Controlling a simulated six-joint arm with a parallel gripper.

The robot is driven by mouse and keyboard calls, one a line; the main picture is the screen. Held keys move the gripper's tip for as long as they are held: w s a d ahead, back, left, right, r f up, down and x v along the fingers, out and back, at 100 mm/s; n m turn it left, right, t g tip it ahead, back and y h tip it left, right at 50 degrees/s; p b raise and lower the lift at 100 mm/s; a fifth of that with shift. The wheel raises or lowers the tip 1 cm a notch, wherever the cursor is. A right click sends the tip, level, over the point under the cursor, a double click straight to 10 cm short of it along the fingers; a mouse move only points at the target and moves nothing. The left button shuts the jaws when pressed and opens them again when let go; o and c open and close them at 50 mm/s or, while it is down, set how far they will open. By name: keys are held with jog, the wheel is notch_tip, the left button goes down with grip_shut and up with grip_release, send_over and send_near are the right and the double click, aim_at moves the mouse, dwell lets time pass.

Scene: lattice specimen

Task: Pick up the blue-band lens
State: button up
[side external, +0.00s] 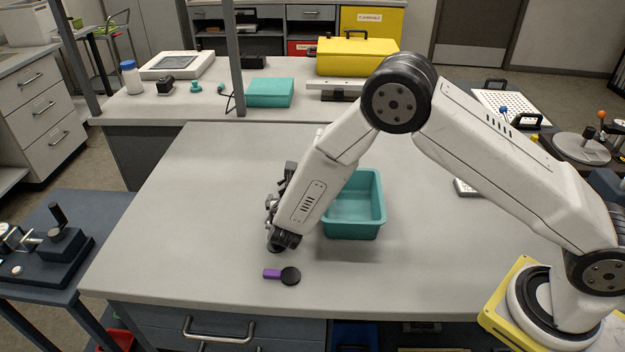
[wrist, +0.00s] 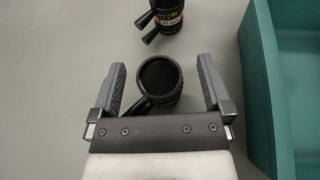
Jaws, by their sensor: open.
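My gripper (wrist: 162,75) is open in the wrist view, one finger on each side of a black cylindrical lens (wrist: 161,77). The lens shows a dark round top and a stub pointing down-left; clear gaps lie between it and the fingers. Another black lens (wrist: 170,20) with orange and yellow markings and side stubs is farther up in that view, cut by the top edge. No blue band is visible on either. In the side external view my gripper (side external: 284,240) is low over the grey table, largely hiding what is beneath it.
A teal bin (side external: 383,205) stands just right of my gripper; its wall (wrist: 262,90) also fills the wrist view's right side. The table's left part is clear.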

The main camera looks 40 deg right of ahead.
jog(key=shift+w, duration=0.1)
dwell(0.4)
grip_shut()
jog(key=shift+r, duration=0.1)
jog(key=shift+r, duration=0.8)
jog(key=s+d+r, duration=0.1)
jog(key=s+r, duration=1)
jog(key=s, duration=0.3)
jog(key=shift+d, duration=0.4)
jog(key=shift+r, duration=0.1)
